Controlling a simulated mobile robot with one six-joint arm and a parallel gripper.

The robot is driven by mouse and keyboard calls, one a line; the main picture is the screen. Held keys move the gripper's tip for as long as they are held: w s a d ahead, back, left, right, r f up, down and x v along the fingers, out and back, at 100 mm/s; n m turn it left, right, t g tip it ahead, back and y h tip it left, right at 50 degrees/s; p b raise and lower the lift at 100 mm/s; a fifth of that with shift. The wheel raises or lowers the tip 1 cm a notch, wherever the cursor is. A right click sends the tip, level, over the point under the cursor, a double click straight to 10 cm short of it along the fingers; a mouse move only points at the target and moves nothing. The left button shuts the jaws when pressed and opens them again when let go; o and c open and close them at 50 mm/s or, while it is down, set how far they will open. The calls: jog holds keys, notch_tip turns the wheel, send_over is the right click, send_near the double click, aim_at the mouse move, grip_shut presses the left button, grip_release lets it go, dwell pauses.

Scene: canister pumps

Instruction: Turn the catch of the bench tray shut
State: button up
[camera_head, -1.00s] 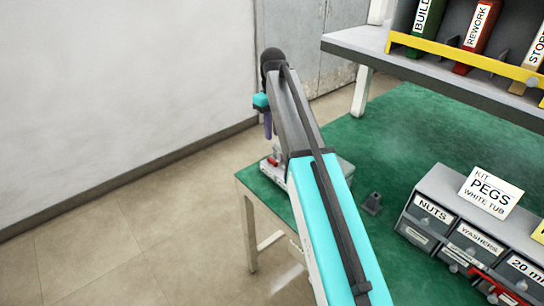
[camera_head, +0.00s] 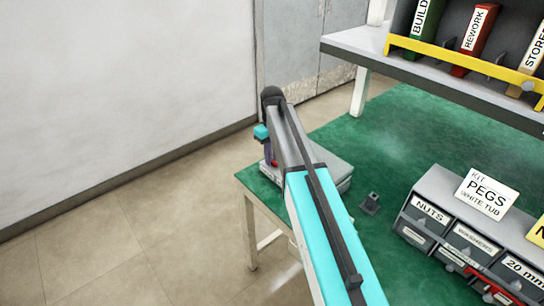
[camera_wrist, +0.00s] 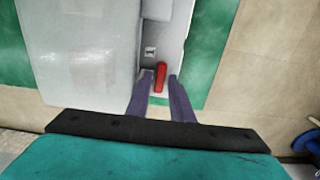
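The bench tray (camera_head: 338,170) is a grey box with a pale lid at the table's left corner, partly hidden behind my arm. In the wrist view its broad pale lid (camera_wrist: 85,50) fills the upper left, with a narrow grey ledge beside it. The catch (camera_wrist: 160,76) is a short red bar on that ledge, pointing roughly up and down the picture; a bit of red also shows in the head view (camera_head: 274,163). My gripper (camera_wrist: 161,78) is open, its purple fingers on either side of the catch's near end. Whether either finger touches it I cannot tell.
A small dark grey block (camera_head: 371,203) stands on the green tabletop (camera_head: 400,140). A labelled drawer unit (camera_head: 440,232) stands to the right, under a shelf (camera_head: 440,78) with binders. The tabletop edge and floor lie just left of the tray.

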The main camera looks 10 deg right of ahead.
jog(key=shift+f, duration=0.25)
grip_shut()
